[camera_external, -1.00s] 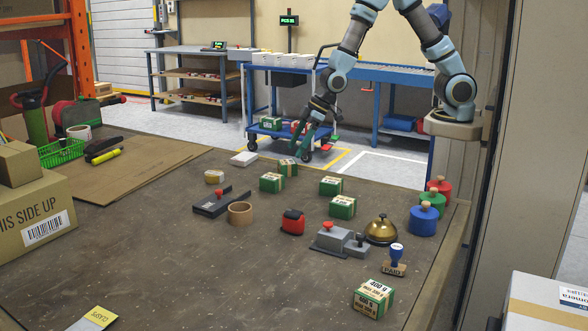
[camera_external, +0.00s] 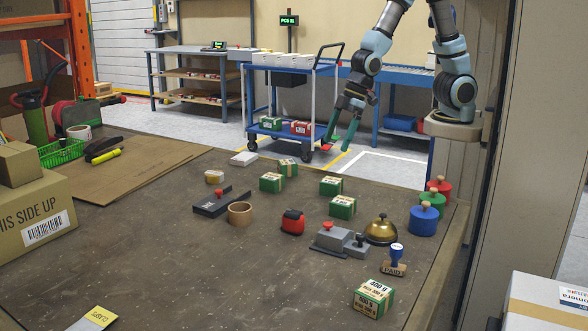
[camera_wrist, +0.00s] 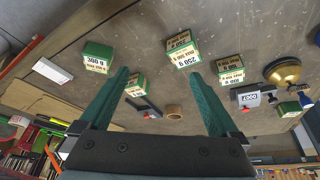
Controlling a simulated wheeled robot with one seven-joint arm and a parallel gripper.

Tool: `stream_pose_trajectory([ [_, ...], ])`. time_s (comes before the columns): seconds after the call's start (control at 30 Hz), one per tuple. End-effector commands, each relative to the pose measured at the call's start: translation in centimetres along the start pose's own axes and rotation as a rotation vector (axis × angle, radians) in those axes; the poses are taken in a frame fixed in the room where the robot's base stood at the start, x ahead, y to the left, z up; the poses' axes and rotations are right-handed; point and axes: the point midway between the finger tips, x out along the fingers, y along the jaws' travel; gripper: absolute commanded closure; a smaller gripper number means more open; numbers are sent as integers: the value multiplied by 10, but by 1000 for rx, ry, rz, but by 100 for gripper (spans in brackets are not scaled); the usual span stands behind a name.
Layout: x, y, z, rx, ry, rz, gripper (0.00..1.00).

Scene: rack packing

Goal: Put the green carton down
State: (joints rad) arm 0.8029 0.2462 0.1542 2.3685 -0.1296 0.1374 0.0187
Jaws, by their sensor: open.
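My gripper (camera_external: 336,145) is open in the air beyond the brown table's far edge, in front of the trolley, fingers pointing down. In the wrist view my gripper (camera_wrist: 155,74) shows two green fingers wide apart with nothing held between them. A green carton (camera_external: 270,123) lies on the trolley's lower shelf, left of a red carton (camera_external: 301,128). Several green-and-white cartons sit apart on the brown table: one near the middle (camera_external: 272,182), a smaller one (camera_external: 288,167), two to the right (camera_external: 331,186) (camera_external: 343,207), and one at the front (camera_external: 374,298).
The blue trolley (camera_external: 293,148) stands beyond the brown table (camera_external: 190,270). The table also holds a tape roll (camera_external: 240,213), a brass bell (camera_external: 381,230), stamps, and knobbed weights (camera_external: 423,221) at right. A large box (camera_external: 35,225) stands at left. The front middle is clear.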

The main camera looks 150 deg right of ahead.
Motion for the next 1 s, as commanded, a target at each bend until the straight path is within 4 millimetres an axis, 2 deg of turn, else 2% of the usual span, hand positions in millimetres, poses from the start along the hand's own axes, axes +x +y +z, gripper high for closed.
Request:
stream_pose_trajectory([
  [0.03,-8,-30,11,-60,-24,-20,3],
  [0.2,-35,-104,59,-220,-115,-73,3],
  [0.3,-50,-134,89,-304,-163,-99,3],
  [0.4,-63,-155,115,-372,-201,-118,3],
  [0.5,-72,-166,132,-414,-227,-131,3],
  [0.6,-76,-170,142,-437,-241,-137,3],
  [1.0,-77,-171,144,-440,-245,-138,3],
])
